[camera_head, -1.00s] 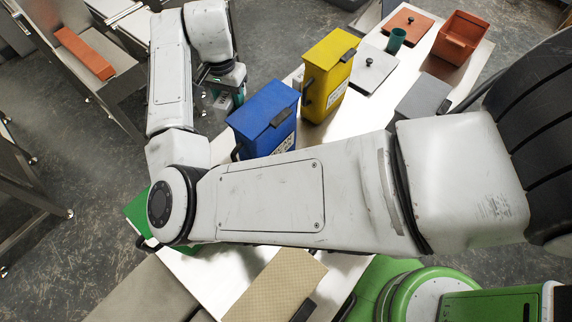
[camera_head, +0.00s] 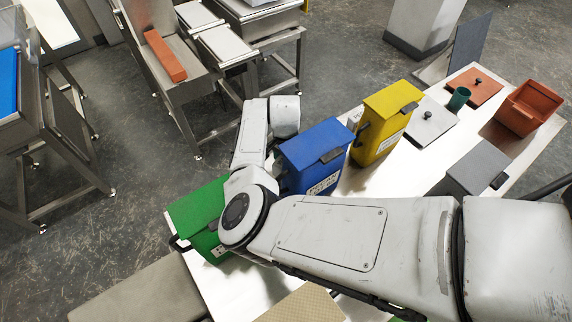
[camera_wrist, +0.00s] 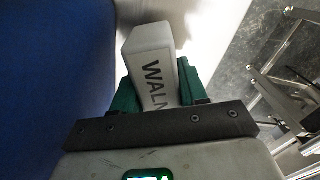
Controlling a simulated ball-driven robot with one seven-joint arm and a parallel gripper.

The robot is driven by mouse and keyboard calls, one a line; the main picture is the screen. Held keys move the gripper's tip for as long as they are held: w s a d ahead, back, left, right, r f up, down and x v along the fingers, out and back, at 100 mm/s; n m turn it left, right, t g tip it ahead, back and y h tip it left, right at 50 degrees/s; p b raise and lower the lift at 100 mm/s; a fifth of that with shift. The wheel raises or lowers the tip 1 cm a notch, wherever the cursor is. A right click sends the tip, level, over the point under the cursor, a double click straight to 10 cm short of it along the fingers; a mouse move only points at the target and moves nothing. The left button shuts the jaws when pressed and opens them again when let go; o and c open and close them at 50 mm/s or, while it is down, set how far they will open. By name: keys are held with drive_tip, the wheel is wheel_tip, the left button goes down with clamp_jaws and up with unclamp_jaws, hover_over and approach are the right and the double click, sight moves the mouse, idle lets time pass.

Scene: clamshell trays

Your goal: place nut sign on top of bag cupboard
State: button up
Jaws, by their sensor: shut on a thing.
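The sign sticks out beyond the fingertips. In the head view the gripper and sign are hidden behind my arm and the bins. I cannot tell for sure which thing is the bag cupboard.
A blue bin (camera_head: 318,143) stands close beside my arm and fills the wrist view's left (camera_wrist: 50,80). A yellow bin (camera_head: 388,115) and green bin (camera_head: 200,212) share the white table (camera_head: 377,185). Metal stands (camera_head: 240,50) lie beyond open floor (camera_head: 130,180).

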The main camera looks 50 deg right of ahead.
drive_tip(key=shift+f, duration=1.5)
drive_tip(key=shift+f, duration=0.15)
drive_tip(key=o, duration=1.1)
wheel_tip(320, 180, up, 12)
drive_tip(key=shift+r+b, duration=0.2)
drive_tip(key=shift+b, duration=0.1)
